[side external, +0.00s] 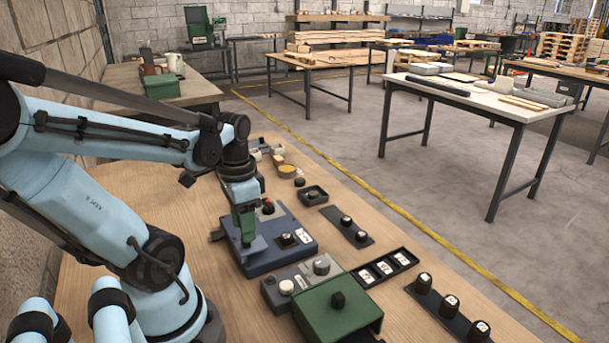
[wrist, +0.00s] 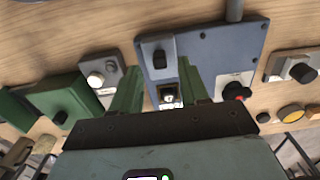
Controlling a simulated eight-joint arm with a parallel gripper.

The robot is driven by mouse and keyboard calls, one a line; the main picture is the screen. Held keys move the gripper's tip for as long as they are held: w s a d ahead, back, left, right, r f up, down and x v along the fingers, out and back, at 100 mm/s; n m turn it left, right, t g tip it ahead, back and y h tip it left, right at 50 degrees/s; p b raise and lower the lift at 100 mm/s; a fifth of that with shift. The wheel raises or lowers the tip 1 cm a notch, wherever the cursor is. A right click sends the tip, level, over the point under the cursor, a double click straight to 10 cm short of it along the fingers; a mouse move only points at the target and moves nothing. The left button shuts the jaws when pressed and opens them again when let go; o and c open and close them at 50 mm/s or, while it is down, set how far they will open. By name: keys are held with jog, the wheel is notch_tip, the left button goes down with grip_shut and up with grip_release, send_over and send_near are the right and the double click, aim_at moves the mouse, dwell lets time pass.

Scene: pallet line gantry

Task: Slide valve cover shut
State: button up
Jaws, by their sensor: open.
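A blue-grey valve box (side external: 292,258) lies on the wooden bench, below my gripper (side external: 246,238). In the wrist view the box (wrist: 215,50) carries a lighter sliding cover (wrist: 147,72) with a black knob (wrist: 158,57). The cover lies beside a small square window (wrist: 168,97) with a pale symbol, which is uncovered. My gripper (wrist: 159,65) is open, its green fingers on either side of the knob in that view. Whether they touch it cannot be told. In the side view the cover (side external: 251,252) shows under the fingers; they hide its knob.
A red knob (wrist: 236,92) stands on the same box. A grey unit with knobs (side external: 303,282) and a green box (side external: 337,312) are close beside it. A black tray (side external: 384,268) and knob strips (side external: 449,308) lie along the bench edge. Bare wood shows left of the box.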

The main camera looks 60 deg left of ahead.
aim_at(251, 244)
jog(key=shift+f, duration=1.3)
jog(key=shift+c, duration=0.4)
grip_shut()
